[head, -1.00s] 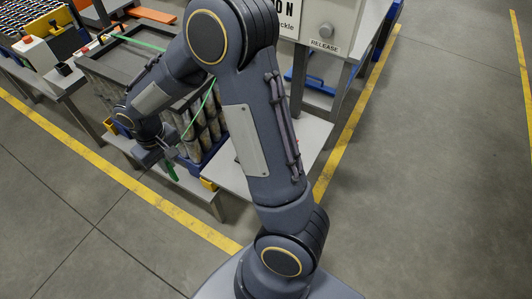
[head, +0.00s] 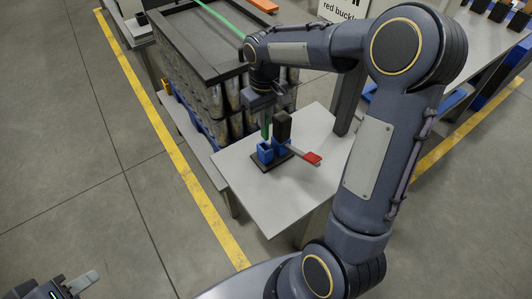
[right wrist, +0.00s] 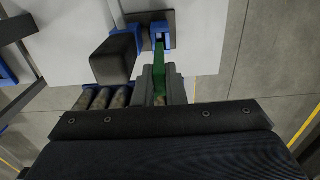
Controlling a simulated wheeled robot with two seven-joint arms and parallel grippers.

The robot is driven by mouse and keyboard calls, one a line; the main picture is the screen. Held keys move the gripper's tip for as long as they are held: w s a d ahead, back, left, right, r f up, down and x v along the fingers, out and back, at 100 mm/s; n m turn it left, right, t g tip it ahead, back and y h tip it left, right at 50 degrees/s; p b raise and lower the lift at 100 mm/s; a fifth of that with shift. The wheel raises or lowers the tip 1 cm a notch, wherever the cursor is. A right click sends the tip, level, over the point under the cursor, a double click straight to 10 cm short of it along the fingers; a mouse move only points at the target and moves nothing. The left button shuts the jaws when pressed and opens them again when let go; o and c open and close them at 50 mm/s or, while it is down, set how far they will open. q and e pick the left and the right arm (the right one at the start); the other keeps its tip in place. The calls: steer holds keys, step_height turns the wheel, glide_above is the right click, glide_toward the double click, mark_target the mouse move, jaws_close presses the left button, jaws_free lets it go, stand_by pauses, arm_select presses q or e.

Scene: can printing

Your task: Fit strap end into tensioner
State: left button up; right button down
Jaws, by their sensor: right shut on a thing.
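The tensioner stands on a light table: a blue body (head: 266,151) on a dark base plate, with a dark block (head: 282,125) and a lever with a red tip (head: 312,158). My right gripper (head: 265,112) is shut on the green strap end (head: 265,131), which hangs down just above the blue slot. In the right wrist view the strap end (right wrist: 160,74) sticks out between the fingertips (right wrist: 160,92) and points at the blue opening (right wrist: 160,37). Whether it touches or enters the opening I cannot tell. My left gripper (head: 70,287) is at the lower left, away from the table, its jaws partly cut off.
Filled cans (head: 215,110) stand in a stack under a dark frame (head: 205,55) left of the table. The green strap (head: 220,18) runs over this frame. The small table (head: 255,205) is clear in front of the tensioner. A sign stands behind.

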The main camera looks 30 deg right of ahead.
mark_target(265, 138)
step_height(265, 138, down, 8)
steer(key=shift+f+b, duration=0.1)
steer(key=shift+b, duration=0.4)
steer(key=shift+f, duration=0.1)
steer(key=shift+f, duration=0.15)
steer(key=c, duration=1.5)
jaws_free()
